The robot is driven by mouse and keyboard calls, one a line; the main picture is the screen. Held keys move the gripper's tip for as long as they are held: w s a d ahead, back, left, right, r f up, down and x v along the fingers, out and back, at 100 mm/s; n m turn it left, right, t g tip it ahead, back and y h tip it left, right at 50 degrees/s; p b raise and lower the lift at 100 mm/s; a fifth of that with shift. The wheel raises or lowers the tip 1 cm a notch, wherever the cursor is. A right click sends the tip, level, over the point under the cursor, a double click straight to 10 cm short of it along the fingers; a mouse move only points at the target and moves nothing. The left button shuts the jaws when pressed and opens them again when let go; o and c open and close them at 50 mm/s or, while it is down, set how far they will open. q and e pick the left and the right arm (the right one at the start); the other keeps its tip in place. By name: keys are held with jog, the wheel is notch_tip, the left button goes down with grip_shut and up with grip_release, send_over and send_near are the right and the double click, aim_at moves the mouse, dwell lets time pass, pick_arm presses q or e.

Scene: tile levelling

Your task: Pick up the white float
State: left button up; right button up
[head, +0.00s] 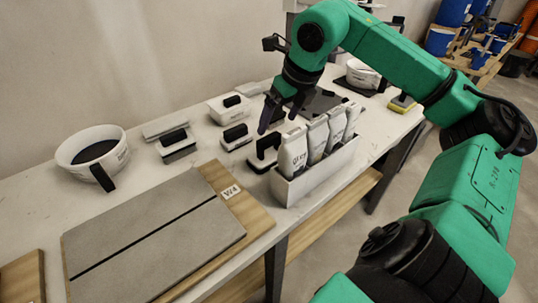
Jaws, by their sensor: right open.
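Several hand floats with black handles stand on the table. One with a white base (256,167) is just left of the white box of bags, its black handle upright. Another pale-based float (236,145) is to its left, and a grey-based one (180,154) is farther left. I cannot tell for sure which is the white float. My right gripper (279,120) points down over the table, above and just behind the float by the box. Its fingers are apart, with nothing seen held between them. My left gripper is not in view.
A white box (312,182) holds several upright white bags. A white bucket (118,157) stands at the left. A grey tile panel on a wooden board (259,220) covers the front. A white tub (216,110) and dark items crowd the back.

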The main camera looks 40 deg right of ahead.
aim_at(271, 138)
jog(key=p+x, duration=0.1)
jog(key=x, duration=0.9)
jog(key=shift+f+p, duration=0.3)
jog(key=shift+f, duration=0.05)
jog(key=shift+r, duration=0.1)
jog(key=c, duration=1.3)
